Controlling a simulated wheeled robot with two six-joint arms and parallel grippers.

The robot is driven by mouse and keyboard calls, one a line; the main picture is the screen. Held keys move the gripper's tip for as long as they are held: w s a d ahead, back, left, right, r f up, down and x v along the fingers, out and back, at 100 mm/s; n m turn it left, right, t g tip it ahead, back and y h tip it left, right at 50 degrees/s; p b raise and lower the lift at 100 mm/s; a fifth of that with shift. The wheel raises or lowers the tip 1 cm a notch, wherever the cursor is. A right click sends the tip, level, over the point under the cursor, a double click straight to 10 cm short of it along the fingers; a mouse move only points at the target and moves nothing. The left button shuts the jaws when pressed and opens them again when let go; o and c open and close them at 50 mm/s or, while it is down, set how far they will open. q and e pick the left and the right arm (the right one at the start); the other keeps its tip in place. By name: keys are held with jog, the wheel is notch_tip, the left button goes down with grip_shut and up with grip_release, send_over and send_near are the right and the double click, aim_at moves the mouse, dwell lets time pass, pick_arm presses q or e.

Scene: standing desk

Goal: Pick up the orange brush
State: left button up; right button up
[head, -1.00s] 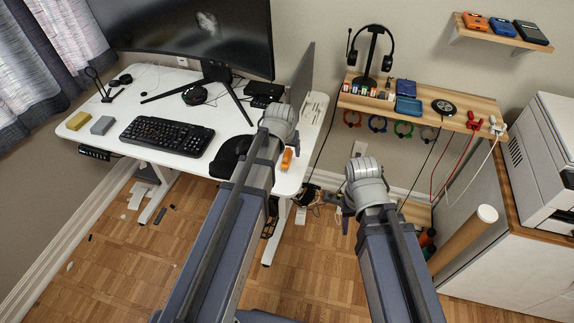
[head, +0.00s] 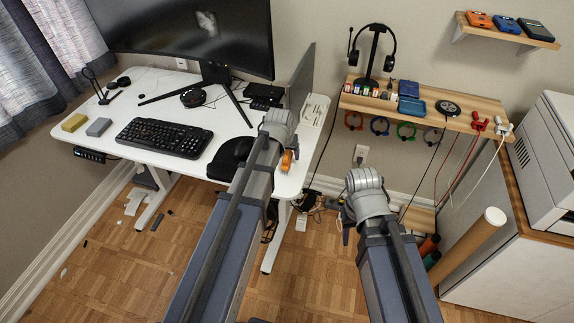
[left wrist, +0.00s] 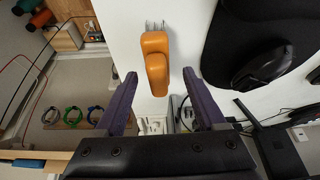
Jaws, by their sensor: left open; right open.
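The orange brush (head: 287,160) lies on the white desk near its right front edge, beside my left wrist in the head view. In the left wrist view the brush (left wrist: 156,62) has a rounded orange body with thin bristles at its top end. My left gripper (left wrist: 160,76) is open, with one purple finger on each side of the brush's lower end; contact is not visible. In the head view its fingers are hidden by my arm. My right gripper (head: 346,224) is open and empty, low in front of the wall shelf, mostly hidden by its wrist.
A black mouse (left wrist: 262,68) on a dark pad lies beside the brush. The keyboard (head: 163,137) and monitor (head: 185,35) stand farther left and back. A monitor-side panel (head: 300,78) rises behind my left wrist. The wooden shelf (head: 470,116) with hanging cables is at the right.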

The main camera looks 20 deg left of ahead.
pick_arm(q)
jog(key=b+x, duration=0.2)
jog(key=x, duration=0.1)
jog(key=shift+d+f, duration=0.1)
jog(key=shift+f, duration=0.2)
jog(key=shift+r, duration=0.1)
grip_shut()
